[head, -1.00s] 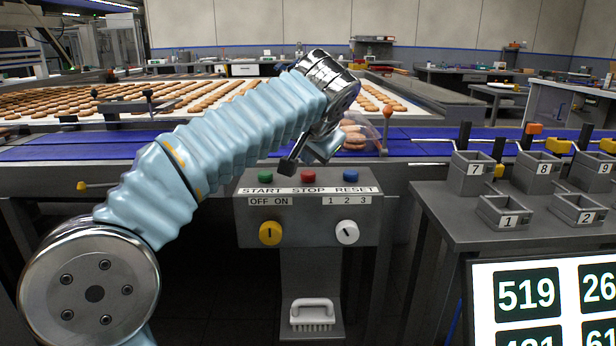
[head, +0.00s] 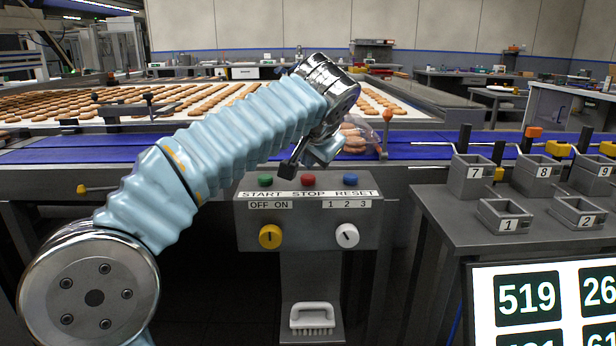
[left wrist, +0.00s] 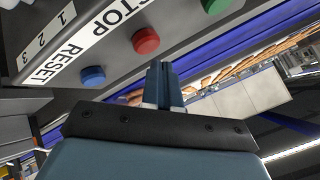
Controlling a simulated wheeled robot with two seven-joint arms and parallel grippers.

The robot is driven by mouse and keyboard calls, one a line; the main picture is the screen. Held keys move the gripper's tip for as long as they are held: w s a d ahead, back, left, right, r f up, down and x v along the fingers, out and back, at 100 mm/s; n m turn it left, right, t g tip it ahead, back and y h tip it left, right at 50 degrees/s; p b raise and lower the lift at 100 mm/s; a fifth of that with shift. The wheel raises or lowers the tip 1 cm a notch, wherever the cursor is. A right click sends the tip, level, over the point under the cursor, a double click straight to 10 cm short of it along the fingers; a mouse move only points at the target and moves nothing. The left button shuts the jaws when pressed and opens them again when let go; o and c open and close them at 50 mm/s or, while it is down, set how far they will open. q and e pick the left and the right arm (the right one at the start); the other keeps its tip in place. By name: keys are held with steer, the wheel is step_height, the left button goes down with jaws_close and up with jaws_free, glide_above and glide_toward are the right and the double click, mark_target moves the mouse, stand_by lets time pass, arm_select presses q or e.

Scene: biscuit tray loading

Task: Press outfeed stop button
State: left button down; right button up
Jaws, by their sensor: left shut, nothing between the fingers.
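The control box (head: 262,222) stands below the conveyor edge in the head view. On its top sit a green button (head: 265,180), a red stop button (head: 308,180) and a blue button (head: 350,179), with START, STOP and RESET printed in front. My left gripper (head: 303,157) is shut and empty just above and behind the red button. In the left wrist view its closed fingers (left wrist: 163,82) show below the red button (left wrist: 146,41), with a visible gap in the picture; the true distance is unclear. The fingertips are hard to make out in the head view. My right gripper is out of view.
A yellow knob (head: 270,236) and a white knob (head: 347,235) are on the box front. A white brush (head: 312,317) rests on a ledge below. The blue conveyor belt (head: 440,150) runs behind. A grey table (head: 450,225) with bins stands right.

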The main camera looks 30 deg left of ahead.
mark_target(310, 178)
arm_select(q)
steer(key=shift+f, duration=0.1)
stand_by(0.7)
steer(key=shift+f+b, duration=0.3)
steer(key=shift+f, duration=0.05)
steer(key=shift+f+b, duration=0.45)
steer(key=shift+f, duration=0.1)
stand_by(0.6)
steer(key=shift+r, duration=0.1)
steer(key=shift+r+p, duration=0.85)
steer(key=shift+p, duration=0.1)
step_height(310, 178, up, 5)
steer(key=p, duration=0.5)
steer(key=shift+r, duration=0.1)
